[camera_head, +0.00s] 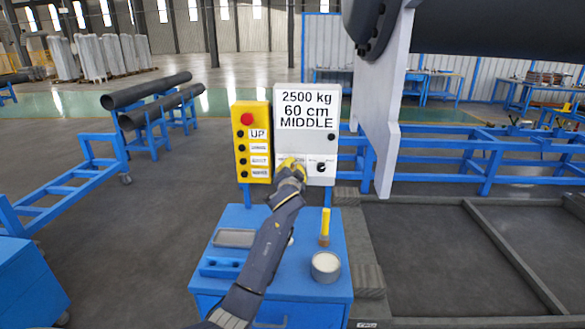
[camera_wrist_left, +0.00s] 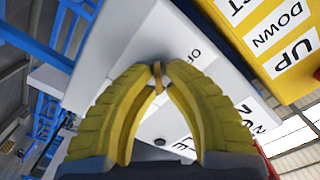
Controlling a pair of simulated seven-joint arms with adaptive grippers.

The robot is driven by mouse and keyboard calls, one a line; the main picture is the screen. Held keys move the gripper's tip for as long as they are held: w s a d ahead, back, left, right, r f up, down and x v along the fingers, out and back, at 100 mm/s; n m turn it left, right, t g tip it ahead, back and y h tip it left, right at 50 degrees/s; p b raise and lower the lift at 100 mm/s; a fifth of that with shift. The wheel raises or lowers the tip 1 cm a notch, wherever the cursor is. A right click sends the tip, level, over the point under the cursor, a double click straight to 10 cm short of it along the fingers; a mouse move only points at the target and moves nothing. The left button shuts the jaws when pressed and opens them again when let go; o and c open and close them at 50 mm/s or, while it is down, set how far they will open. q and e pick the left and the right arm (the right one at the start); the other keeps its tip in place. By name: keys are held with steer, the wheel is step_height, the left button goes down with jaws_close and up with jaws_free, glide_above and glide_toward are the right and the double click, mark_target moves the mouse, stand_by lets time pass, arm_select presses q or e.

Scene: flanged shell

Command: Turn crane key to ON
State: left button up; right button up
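The white crane panel (camera_head: 307,147) stands upright behind a blue cabinet and bears the sign "2500 kg 60 cm MIDDLE". My left gripper (camera_head: 291,165) is at the lower left of this panel and covers the key switch in the head view. In the left wrist view, the yellow fingers of my left gripper (camera_wrist_left: 158,70) close around a small brass-coloured key (camera_wrist_left: 157,78) at the panel face. Part of an "OF…" label shows beside it; the rest is hidden, and I cannot read the key's position. My right gripper is in neither view.
A yellow button box (camera_head: 242,160) with a red button adjoins the panel on the left. A black knob (camera_head: 321,167) is right of my gripper. The blue cabinet (camera_head: 225,290) carries a yellow-handled brush (camera_head: 325,228) and a round tin (camera_head: 326,266). A large white flange plate hangs at right.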

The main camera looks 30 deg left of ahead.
arm_select(q)
steer(key=o, duration=0.4)
steer(key=v, duration=1.2)
steer(key=shift+f, duration=0.1)
